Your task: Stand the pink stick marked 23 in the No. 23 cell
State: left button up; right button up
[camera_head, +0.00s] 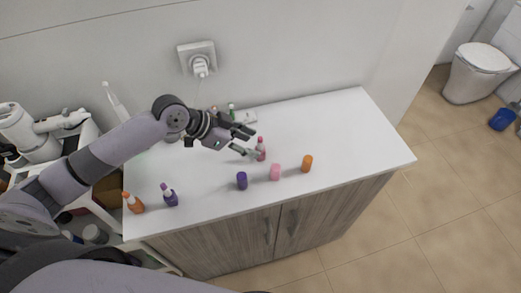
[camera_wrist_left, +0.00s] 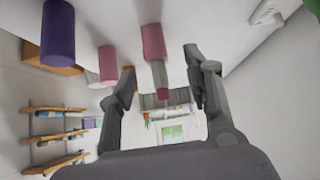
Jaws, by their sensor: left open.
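A pink stick (camera_head: 261,150) with a darker pink top stands upright on the white counter. My left gripper (camera_head: 251,142) is open, its fingers pointing right, close beside the stick. In the left wrist view, the pink stick (camera_wrist_left: 153,40) appears ahead, between the open fingers of my left gripper (camera_wrist_left: 159,60); I cannot tell whether they touch it. A short pink cylinder (camera_head: 275,172) stands nearer the front edge and also shows in the wrist view (camera_wrist_left: 107,63). No number is legible, and I cannot identify the No. 23 cell. My right gripper is not in view.
A purple cylinder (camera_head: 242,181) and an orange cylinder (camera_head: 307,164) flank the pink cylinder. Purple (camera_head: 169,196) and orange (camera_head: 133,203) bottles stand at the front left. A green item (camera_head: 231,111) stands behind my gripper. The right part of the counter (camera_head: 350,130) is clear.

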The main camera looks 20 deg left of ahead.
aim_at(257, 148)
pick_arm(q)
jog(key=shift+w+d+f, duration=0.15)
jog(key=shift+d+f, duration=0.05)
jog(key=shift+d, duration=0.1)
jog(key=p+x, duration=0.2)
jog(key=x, duration=0.1)
jog(key=shift+d+f, duration=0.15)
jog(key=shift+f, duration=0.15)
jog(key=shift+d+f, duration=0.2)
jog(key=shift+f, duration=0.05)
jog(key=shift+w+f, duration=0.1)
jog(key=shift+f, duration=0.05)
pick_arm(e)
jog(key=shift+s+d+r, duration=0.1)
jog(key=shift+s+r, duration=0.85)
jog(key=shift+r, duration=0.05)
pick_arm(q)
grip_shut()
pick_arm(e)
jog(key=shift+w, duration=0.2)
